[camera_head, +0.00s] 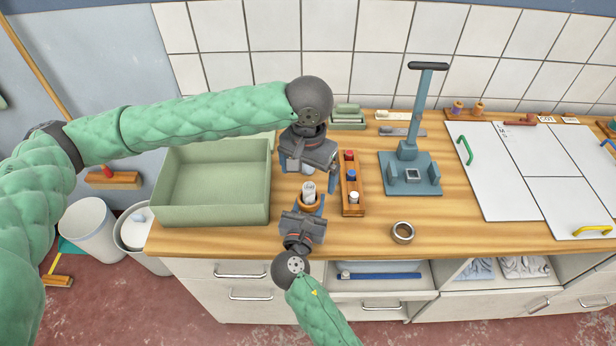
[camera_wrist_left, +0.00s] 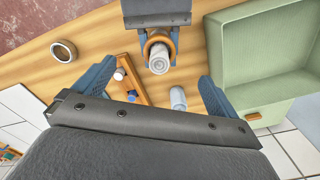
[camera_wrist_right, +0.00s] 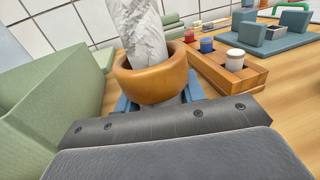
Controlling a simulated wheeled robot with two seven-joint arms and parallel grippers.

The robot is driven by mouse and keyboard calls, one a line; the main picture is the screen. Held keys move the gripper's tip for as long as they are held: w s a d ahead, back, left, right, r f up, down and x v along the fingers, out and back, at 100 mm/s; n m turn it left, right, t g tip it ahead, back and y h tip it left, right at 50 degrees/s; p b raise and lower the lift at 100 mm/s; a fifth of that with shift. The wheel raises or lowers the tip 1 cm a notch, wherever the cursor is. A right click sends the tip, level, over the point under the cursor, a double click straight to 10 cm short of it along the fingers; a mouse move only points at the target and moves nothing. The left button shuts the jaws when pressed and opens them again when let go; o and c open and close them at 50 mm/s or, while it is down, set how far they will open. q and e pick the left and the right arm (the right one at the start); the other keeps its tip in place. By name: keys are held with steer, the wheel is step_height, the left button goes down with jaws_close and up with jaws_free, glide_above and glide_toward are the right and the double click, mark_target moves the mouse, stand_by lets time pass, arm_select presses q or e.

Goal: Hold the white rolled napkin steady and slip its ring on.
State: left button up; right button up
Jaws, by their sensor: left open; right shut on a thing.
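The white rolled napkin (camera_head: 309,188) stands nearly upright, its top end clear in the left wrist view (camera_wrist_left: 159,62). The orange-brown ring (camera_wrist_right: 152,80) surrounds its lower visible part; the napkin rises out of it, leaning slightly left in the right wrist view. My right gripper (camera_head: 309,207) is shut, its blue fingers on both sides of the ring. The ring hides part of the fingers and the napkin's lower end. My left gripper (camera_wrist_left: 152,85) is open and empty, just behind the napkin in the head view, its fingers wide apart and touching neither napkin nor ring.
A green tray (camera_head: 212,217) stands at left. A wooden rack (camera_head: 352,190) with red, blue and white pieces is close at right. A loose metal ring (camera_head: 402,232) lies near the front edge. A blue stand (camera_head: 409,174) is farther right. A pale cylinder (camera_wrist_left: 178,98) is behind the napkin.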

arm_select(q)
steer(key=shift+r, duration=2.7)
arm_select(e)
steer(key=o, duration=0.8)
steer(key=v, duration=1.2)
